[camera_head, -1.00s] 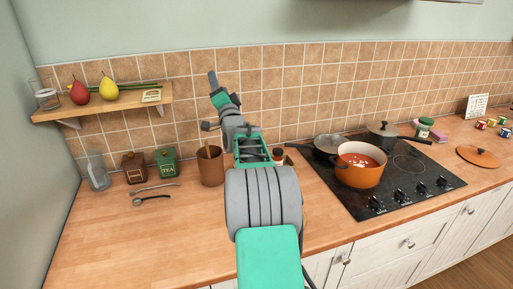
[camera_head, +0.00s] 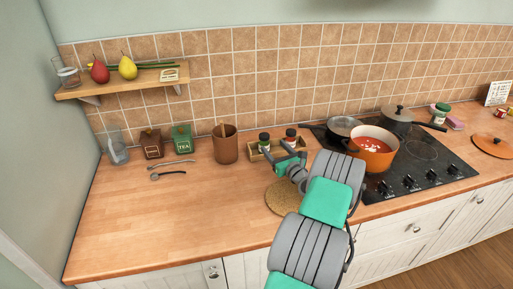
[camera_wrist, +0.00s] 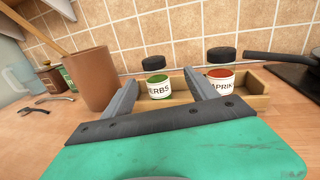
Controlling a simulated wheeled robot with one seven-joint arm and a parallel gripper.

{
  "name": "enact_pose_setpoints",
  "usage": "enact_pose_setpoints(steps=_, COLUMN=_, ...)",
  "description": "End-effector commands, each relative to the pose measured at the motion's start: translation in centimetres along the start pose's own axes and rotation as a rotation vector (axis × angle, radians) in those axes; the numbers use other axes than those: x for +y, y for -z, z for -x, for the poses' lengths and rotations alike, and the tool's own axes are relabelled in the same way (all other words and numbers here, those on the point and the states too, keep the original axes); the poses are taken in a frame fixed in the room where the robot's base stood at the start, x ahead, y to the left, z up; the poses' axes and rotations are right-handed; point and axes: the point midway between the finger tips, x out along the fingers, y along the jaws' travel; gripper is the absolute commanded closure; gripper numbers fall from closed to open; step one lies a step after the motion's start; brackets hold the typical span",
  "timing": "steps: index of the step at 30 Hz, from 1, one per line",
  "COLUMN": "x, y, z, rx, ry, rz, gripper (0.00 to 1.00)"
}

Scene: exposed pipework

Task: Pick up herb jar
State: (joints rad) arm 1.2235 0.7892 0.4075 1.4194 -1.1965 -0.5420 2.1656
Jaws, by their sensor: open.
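The herb jar (camera_wrist: 156,80) has a black lid and a white label reading "HERBS" over green contents. It stands in a low wooden rack (camera_wrist: 258,88) on the counter, left of a paprika jar (camera_wrist: 221,73). In the head view the herb jar (camera_head: 264,142) is at the back of the counter, beyond my gripper (camera_head: 283,152). In the wrist view my gripper (camera_wrist: 161,88) is open and empty. Its fingers point toward the rack, with the herb jar between them in the picture and apart from both.
A brown utensil crock (camera_head: 225,146) stands just left of the rack. A round cork mat (camera_head: 283,197) lies under my arm. The stove (camera_head: 420,158) with an orange pot (camera_head: 371,152) and a grey pan is to the right.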

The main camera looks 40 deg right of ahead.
Motion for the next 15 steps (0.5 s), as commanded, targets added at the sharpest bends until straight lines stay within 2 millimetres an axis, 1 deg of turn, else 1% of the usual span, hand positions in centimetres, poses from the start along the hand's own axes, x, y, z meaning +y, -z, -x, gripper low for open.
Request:
enact_pose_setpoints(steps=1, x=0.6, y=0.2, z=-0.2, rx=-0.009, ry=-0.014, rz=-0.032, gripper=0.33)
enact_pose_setpoints(steps=3, x=0.9, y=0.0, z=-1.0, rx=-0.014, ry=-0.023, rz=-0.046, gripper=0.33)
enact_pose_setpoints(steps=8, x=0.9, y=-0.3, z=-3.3, rx=-0.014, ry=-0.023, rz=-0.043, gripper=0.33)
enact_pose_setpoints(steps=11, x=0.9, y=-0.6, z=-5.2, rx=-0.014, ry=-0.025, rz=-0.042, gripper=0.33)
enact_pose_setpoints(steps=12, x=0.9, y=-0.6, z=-5.9, rx=-0.013, ry=-0.025, rz=-0.041, gripper=0.33)
enact_pose_setpoints(steps=15, x=0.9, y=-0.3, z=-7.3, rx=-0.013, ry=-0.024, rz=-0.041, gripper=0.33)
